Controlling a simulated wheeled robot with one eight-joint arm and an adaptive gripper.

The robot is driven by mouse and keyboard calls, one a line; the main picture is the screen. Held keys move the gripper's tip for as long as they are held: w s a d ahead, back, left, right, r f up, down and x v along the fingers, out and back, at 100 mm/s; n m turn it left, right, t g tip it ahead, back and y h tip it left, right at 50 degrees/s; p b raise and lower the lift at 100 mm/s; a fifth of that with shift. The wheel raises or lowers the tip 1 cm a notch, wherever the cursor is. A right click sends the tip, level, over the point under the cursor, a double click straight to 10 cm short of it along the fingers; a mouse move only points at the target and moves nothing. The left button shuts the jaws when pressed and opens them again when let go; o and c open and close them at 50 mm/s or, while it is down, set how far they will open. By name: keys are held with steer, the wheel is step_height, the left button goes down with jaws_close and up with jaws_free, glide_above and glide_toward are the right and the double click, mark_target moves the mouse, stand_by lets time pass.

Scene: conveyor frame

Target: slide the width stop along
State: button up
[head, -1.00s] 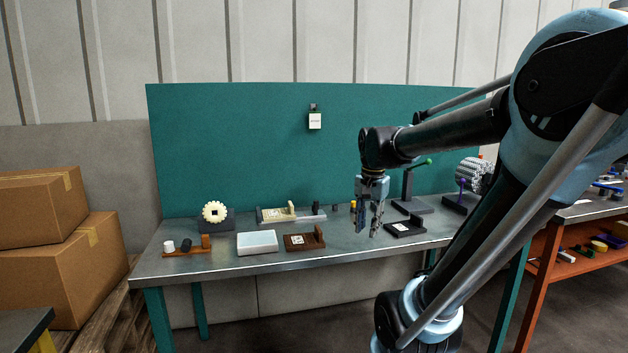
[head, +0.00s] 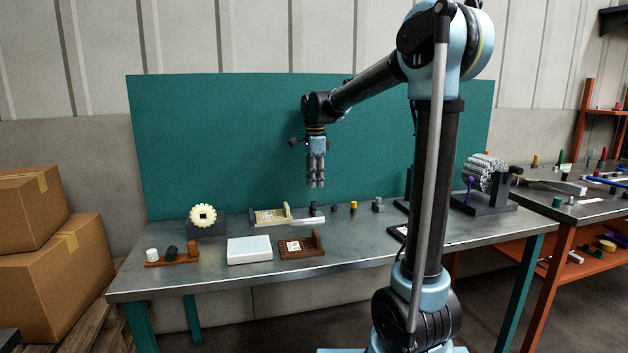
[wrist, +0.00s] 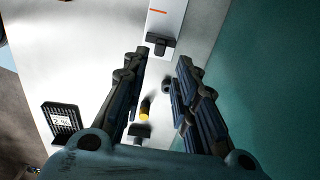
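A cream fixture (head: 268,217) with an upright cream block and a pale flat rail lies toward the back of the bench, left of centre. A small dark block (head: 313,208) shows by the rail's right end; in the wrist view this dark block (wrist: 160,43) is at the end of the pale strip (wrist: 165,17), which bears a red line. I cannot tell for sure which piece is the width stop. My gripper (head: 316,184) points down in the air above the dark block, apart from it. In the wrist view its fingers (wrist: 163,62) are apart with nothing between them.
A yellow cylinder (head: 353,206) and a grey block (head: 377,205) stand right of the rail. A white box (head: 249,250) and a brown fixture (head: 302,246) lie in front. A cream gear (head: 203,216) stands left. The teal panel (head: 230,140) rises behind the bench.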

mark_target(314, 208)
steer(key=shift+a+f, duration=0.2)
steer(key=shift+f, duration=3.55)
jaws_close()
